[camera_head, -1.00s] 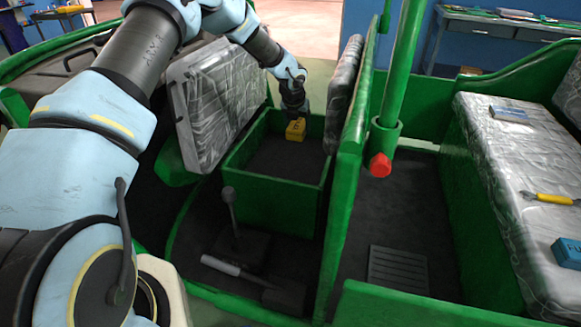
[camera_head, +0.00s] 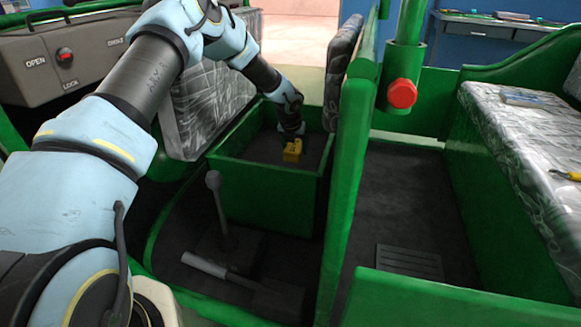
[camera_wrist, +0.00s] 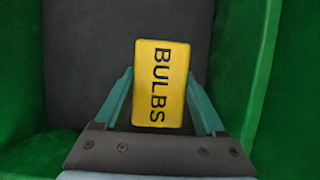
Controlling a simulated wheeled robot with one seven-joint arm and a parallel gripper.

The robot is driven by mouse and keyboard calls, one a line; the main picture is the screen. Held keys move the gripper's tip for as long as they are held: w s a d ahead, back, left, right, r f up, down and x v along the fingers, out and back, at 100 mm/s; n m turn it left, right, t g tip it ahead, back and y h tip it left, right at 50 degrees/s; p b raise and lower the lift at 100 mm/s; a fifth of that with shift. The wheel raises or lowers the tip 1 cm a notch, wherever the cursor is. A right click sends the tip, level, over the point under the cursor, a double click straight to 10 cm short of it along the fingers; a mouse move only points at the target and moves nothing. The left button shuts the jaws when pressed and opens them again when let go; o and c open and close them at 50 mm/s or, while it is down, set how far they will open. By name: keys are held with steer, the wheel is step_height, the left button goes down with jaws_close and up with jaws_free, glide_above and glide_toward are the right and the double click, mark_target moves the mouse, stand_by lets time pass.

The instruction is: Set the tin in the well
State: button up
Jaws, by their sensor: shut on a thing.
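The tin (camera_head: 292,151) is a yellow block. In the wrist view it (camera_wrist: 160,100) shows the word BULBS on its face. My gripper (camera_head: 292,140) is shut on it, with a teal finger on each side in the wrist view (camera_wrist: 158,80). The well (camera_head: 262,192) is an open green box with a dark floor under the raised seat. The tin is within the well's outline, towards its right side. I cannot tell whether the tin touches the floor.
The raised grey seat cushion (camera_head: 207,108) leans at the well's left. A green partition (camera_head: 345,180) stands close on the right. A lever (camera_head: 219,205) rises in front of the well. A control panel (camera_head: 70,60) is at upper left.

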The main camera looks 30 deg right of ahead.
mark_target(292, 151)
step_height(292, 151, down, 8)
steer(key=shift+f, duration=0.1)
steer(key=shift+f+b, duration=0.15)
steer(key=shift+b, duration=0.2)
steer(key=o, duration=1.6)
steer(key=shift+c, duration=0.2)
steer(key=p+v, duration=0.1)
steer(key=v, duration=1.1)
